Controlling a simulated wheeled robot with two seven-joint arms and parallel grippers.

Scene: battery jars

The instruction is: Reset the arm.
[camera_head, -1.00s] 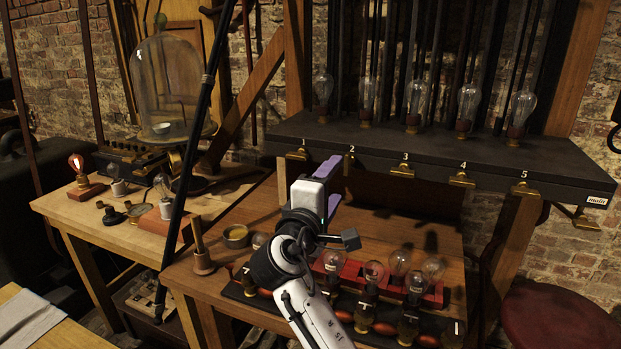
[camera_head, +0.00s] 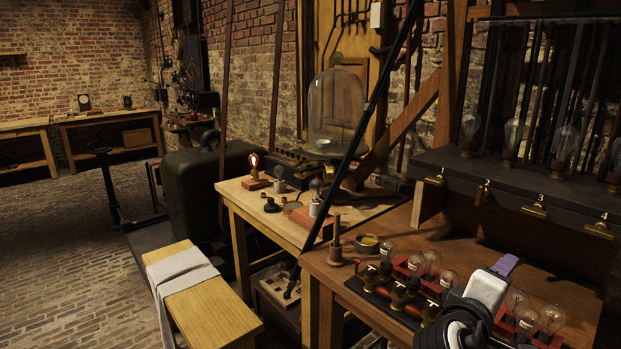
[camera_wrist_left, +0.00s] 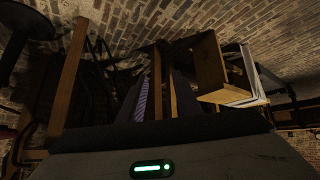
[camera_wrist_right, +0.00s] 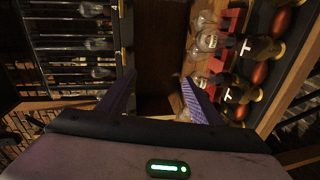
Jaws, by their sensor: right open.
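My right gripper (camera_head: 503,268) is at the lower right of the head view, above the right part of the wooden bench (camera_head: 455,250). In the right wrist view its two purple-lined fingers stand wide apart (camera_wrist_right: 158,98) with nothing between them. Bulbs on a red rack (camera_wrist_right: 222,50) lie beyond the right finger, apart from it. My left gripper is out of the head view. The left wrist view shows its fingers (camera_wrist_left: 160,100), dark, with brick floor and wooden furniture behind; their gap is hard to read. I see no thing held there.
A black numbered shelf (camera_head: 500,178) with upright bulbs overhangs the bench. A yellow-topped bench (camera_head: 205,310) with a cloth stands front left. Brick floor lies open farther left.

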